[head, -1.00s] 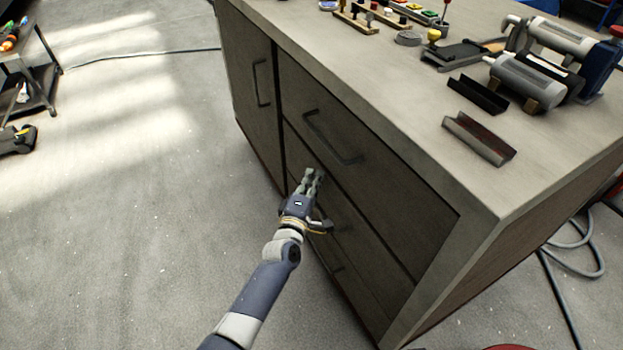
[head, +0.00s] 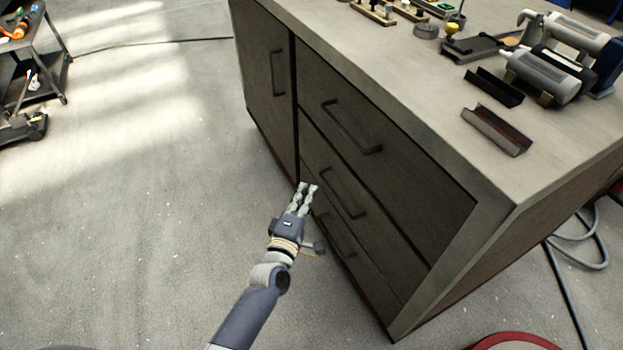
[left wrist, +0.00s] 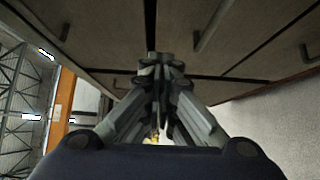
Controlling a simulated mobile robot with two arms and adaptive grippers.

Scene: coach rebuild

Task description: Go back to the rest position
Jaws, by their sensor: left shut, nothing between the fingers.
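My left gripper (head: 309,187) is shut and empty in the head view. It is in front of the cabinet (head: 375,200), beside the drawer fronts and left of the middle drawer's handle (head: 343,193). In the left wrist view its fingers (left wrist: 160,65) are together, with the cabinet's drawer fronts and a handle (left wrist: 213,27) beyond them. All the cabinet's drawers and its door (head: 265,75) look closed. My right gripper is in neither view.
The cabinet top (head: 415,75) carries grey cylinders (head: 550,75), dark channel pieces (head: 497,130) and small parts. A dark cart (head: 35,75) stands at the far left. A cable (head: 575,290) lies on the floor at the right.

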